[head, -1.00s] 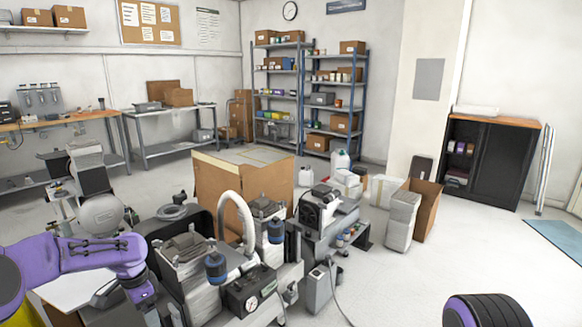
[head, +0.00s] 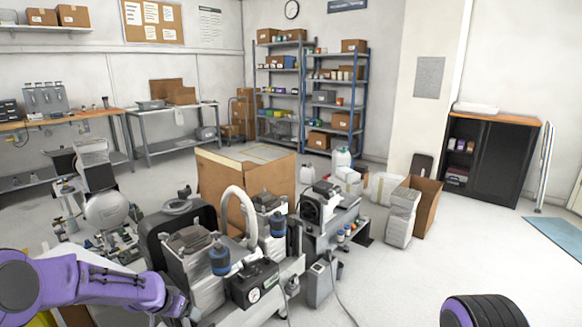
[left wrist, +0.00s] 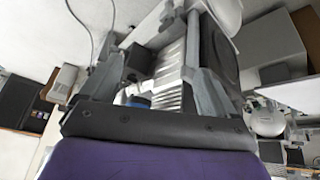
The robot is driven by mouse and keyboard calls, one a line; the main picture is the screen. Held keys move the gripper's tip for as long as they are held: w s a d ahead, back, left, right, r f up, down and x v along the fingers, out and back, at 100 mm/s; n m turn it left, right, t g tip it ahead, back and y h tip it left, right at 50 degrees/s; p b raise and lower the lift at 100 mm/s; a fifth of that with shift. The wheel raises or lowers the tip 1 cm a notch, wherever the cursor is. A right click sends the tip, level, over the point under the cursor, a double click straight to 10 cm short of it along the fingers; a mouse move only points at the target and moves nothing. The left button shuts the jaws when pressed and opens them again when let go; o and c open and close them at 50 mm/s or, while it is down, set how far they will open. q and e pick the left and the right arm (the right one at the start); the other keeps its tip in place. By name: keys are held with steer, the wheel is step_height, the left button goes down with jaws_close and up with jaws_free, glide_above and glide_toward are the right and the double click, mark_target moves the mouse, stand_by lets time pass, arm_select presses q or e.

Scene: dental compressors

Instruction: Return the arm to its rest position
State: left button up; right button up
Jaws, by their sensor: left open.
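My left arm (head: 90,281) is purple and comes in low at the left edge of the head view, beside the dental compressor units. The gripper end is cut off or hidden at the bottom there. In the left wrist view my left gripper (left wrist: 160,48) has its two grey fingers spread apart. I see nothing held between them; grey and white machine parts show behind the gap. Part of my right arm (head: 484,311), black and ribbed, shows at the bottom right of the head view. My right gripper is out of view.
A compressor with a white hose (head: 240,215) and a black gauge box (head: 255,286) stand just right of my left arm. A large cardboard box (head: 240,185) is behind them. Open floor (head: 430,265) lies to the right, before a black cabinet (head: 490,160).

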arm_select(q)
steer(key=s+d+f+n+t+y+p, duration=0.1)
steer(key=s+d+f+n, duration=0.1)
steer(key=s+f+n, duration=0.3)
steer(key=s+d+f+n+t+y+p, duration=0.1)
steer(key=s+f, duration=0.3)
steer(key=s, duration=0.4)
steer(key=s+a+n+g+y+p, duration=0.2)
steer(key=s+g, duration=0.2)
steer(key=s, duration=2.5)
steer(key=shift+f+y+p, duration=0.2)
steer(key=shift+y+p, duration=0.1)
steer(key=shift+y, duration=0.1)
steer(key=shift+s, duration=0.1)
